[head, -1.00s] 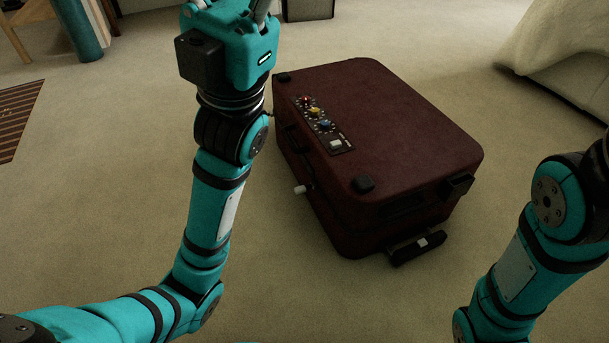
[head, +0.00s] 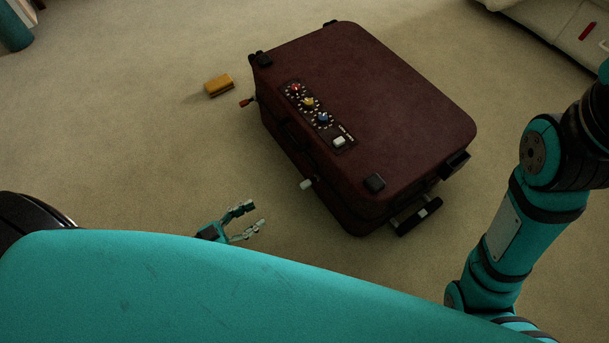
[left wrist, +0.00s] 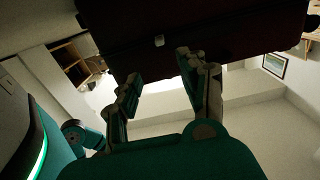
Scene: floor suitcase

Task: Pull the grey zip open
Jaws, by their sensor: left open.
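The dark red suitcase (head: 400,100) lies flat on the carpet. A light grey zip pull (head: 306,184) sticks out from its left side, near the lower corner. It also shows in the left wrist view (left wrist: 159,41), on the dark suitcase side beyond my fingers. A red pull (head: 246,102) sticks out farther up the same side. My left gripper (head: 256,215) is open and empty, left of and below the grey pull, apart from it, with its fingers pointing towards the suitcase. My right gripper is out of view.
A yellow-orange block (head: 219,85) lies on the carpet left of the suitcase. A panel with coloured knobs (head: 318,115) is on the suitcase lid. A pale sofa (head: 560,35) stands at the upper right.

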